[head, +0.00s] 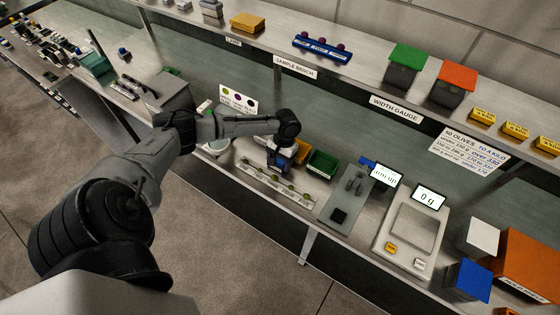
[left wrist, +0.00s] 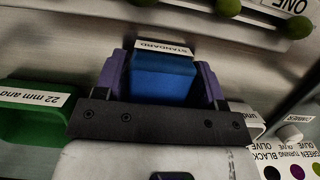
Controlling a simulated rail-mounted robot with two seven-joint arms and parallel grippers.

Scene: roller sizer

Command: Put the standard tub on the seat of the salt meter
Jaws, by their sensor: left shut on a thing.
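The standard tub (left wrist: 165,78) is a blue tub with a white label reading STANDARD, between the purple fingers of my left gripper (left wrist: 162,84) in the left wrist view. My left gripper (head: 278,163) is shut on it. In the head view the gripper is over the sample bench, beside the green tray, and the blue tub (head: 277,160) is mostly hidden by the gripper. I cannot tell whether the tub touches the bench. No label in view names the salt meter, so I cannot pick it out. My right gripper is not in view.
A green tray (head: 322,163) stands right of the gripper. A strip with olives (head: 277,183) lies in front of it. A scale reading 0 g (head: 411,228) and an orange box (head: 530,262) stand farther right. An olive-colour card (head: 238,98) stands behind my left arm.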

